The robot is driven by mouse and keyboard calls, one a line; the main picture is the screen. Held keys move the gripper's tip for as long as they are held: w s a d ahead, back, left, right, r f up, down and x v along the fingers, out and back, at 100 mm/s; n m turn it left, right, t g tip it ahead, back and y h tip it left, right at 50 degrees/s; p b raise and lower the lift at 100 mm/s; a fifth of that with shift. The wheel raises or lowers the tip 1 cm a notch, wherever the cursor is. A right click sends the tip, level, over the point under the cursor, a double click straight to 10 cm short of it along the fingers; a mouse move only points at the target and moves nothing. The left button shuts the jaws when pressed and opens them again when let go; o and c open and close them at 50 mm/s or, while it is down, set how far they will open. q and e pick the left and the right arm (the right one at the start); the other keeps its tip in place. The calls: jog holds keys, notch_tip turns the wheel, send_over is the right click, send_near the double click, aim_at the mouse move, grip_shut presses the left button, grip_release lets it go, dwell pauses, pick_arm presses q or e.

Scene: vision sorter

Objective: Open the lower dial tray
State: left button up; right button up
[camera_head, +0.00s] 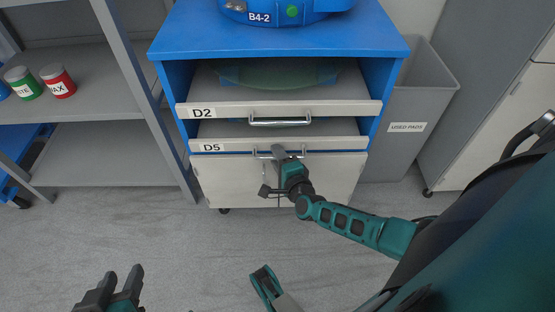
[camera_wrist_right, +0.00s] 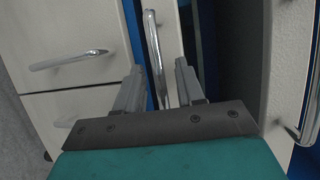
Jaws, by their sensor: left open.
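The blue cabinet (camera_head: 172,72) holds an upper tray with a white front marked D2 (camera_head: 230,110) and a lower tray with a white front marked D5 (camera_head: 240,145). A strip of grey interior shows behind the D5 front; I cannot tell how far this tray is out. My right gripper (camera_head: 278,152) is at the D5 handle (camera_head: 257,153). In the right wrist view, the gripper's fingers (camera_wrist_right: 158,75) are apart, one on each side of the upright-looking D5 handle (camera_wrist_right: 153,40). My left gripper (camera_head: 118,283) is open and empty, low at the left, far from the cabinet.
Below D5 is a white lower front (camera_head: 225,178). A grey shelf (camera_head: 85,95) with green and red cans stands left. A grey bin (camera_head: 410,95) labelled USED PADS stands right. A blue object (camera_head: 300,15) sits on the cabinet top. The floor in front is clear.

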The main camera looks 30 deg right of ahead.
jog(key=shift+w, duration=0.15)
jog(key=shift+c, duration=0.3)
grip_shut()
dwell(0.3)
